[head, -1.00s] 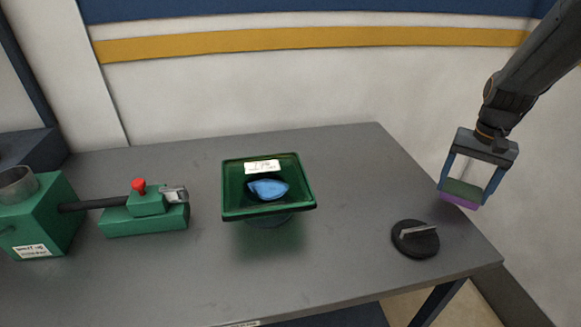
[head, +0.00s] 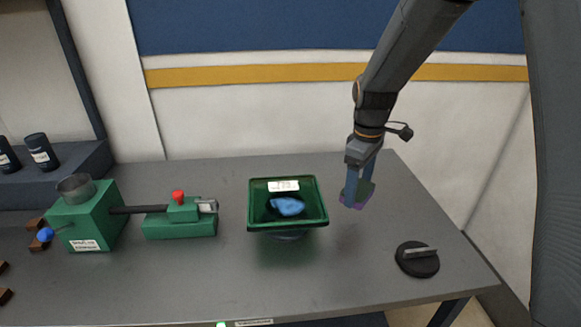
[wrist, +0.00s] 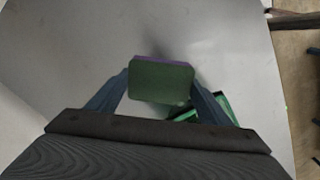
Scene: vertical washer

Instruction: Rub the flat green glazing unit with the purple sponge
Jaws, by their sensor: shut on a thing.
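The sponge (head: 355,203) has a green upper layer and a purple underside. My gripper (head: 358,192) is shut on it and holds it above the table, right of the green square unit. In the wrist view the sponge (wrist: 161,82) sits between my two blue fingers, its green face toward the camera and a purple strip at its far edge. The green square unit (head: 318,222) is shallow and dish-like, with a white label and a blue piece (head: 287,206) inside. In the wrist view only part of the unit (wrist: 223,103) shows, behind the sponge and right finger.
A green machine (head: 92,215) with a cup on top and a red-knobbed green block (head: 180,222) stand to the left. A round black object with a grey bar (head: 417,260) lies at the right. The grey table (head: 385,285) is clear between it and the green unit.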

